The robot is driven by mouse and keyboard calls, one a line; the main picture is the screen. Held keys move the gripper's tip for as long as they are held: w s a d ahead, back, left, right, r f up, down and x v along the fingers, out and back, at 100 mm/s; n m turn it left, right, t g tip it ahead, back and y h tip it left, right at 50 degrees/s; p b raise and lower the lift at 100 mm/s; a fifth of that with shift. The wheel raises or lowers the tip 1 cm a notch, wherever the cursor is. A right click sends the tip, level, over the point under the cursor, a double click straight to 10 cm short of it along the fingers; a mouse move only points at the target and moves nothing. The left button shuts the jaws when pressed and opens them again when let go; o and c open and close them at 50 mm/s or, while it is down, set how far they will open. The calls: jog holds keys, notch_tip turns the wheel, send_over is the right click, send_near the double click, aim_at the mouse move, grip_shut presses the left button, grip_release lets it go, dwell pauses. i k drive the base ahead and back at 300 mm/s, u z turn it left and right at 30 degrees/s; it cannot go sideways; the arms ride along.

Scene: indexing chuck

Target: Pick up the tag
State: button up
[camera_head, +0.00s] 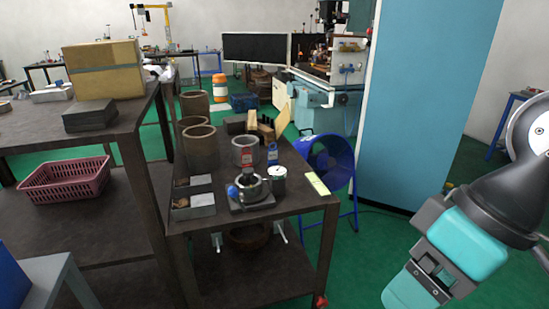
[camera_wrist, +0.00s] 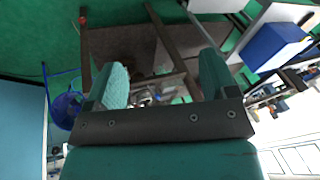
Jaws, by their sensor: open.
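On the dark work table (camera_head: 290,202), a small red tag-like piece (camera_head: 247,159) shows against a grey cup (camera_head: 244,146), and a blue one (camera_head: 272,154) stands just right of it. A pale yellow-green card (camera_head: 317,184) lies at the table's right front corner. I cannot tell for sure which of these is the tag. My gripper (camera_wrist: 163,78) is open and empty, with its two teal fingers apart in the wrist view. In the head view my gripper is at the lower right, well clear of the table. The tag is not distinguishable in the wrist view.
A chuck-like round fixture (camera_head: 250,188) stands near the table's front, beside a small lidded can (camera_head: 278,180). Brown cylinders (camera_head: 201,148) stand at the left and wooden blocks behind. A blue fan (camera_head: 328,162) stands right of the table, before a blue cabinet (camera_head: 425,105).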

aim_at(272, 153)
jog(key=u, duration=1.2)
jog(key=i, duration=1.6)
jog(key=z, duration=0.95)
